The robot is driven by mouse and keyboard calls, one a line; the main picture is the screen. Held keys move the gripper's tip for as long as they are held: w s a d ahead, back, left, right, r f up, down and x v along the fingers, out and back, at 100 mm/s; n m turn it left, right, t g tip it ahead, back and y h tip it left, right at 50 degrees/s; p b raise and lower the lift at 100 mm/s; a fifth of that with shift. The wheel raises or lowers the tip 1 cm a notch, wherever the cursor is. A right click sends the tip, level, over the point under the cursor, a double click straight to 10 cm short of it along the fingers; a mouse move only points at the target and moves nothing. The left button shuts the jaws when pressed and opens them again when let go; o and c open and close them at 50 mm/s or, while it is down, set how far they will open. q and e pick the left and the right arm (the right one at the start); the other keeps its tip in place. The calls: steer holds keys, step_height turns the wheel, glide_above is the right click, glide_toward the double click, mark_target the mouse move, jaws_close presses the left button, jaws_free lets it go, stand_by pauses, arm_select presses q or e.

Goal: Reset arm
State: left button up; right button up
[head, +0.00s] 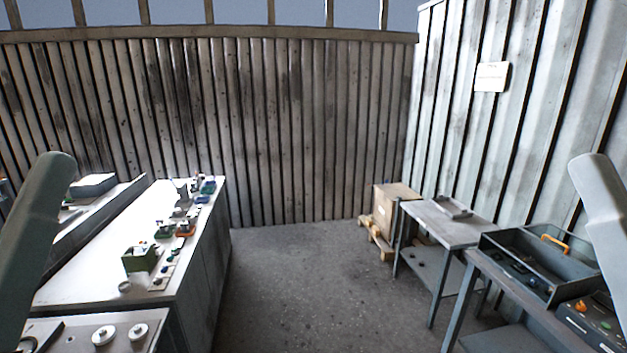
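In the head view, parts of my two arms show at the sides. My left arm (40,225) rises at the left edge, and my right arm (602,205) at the right edge. Neither gripper is in the picture, so I cannot see their fingers or whether they hold anything. No blower housing can be made out with certainty.
A long white workbench (120,230) at the left bears a green box (139,258) and several small parts. At the right stand a grey table (455,226) and a dark open tray (530,262) with an orange handle. A cardboard box (392,205) sits behind. The floor (300,290) between is clear.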

step_height(320, 180, up, 14)
steer(key=p, duration=1.1)
steer(key=shift+f, duration=0.25)
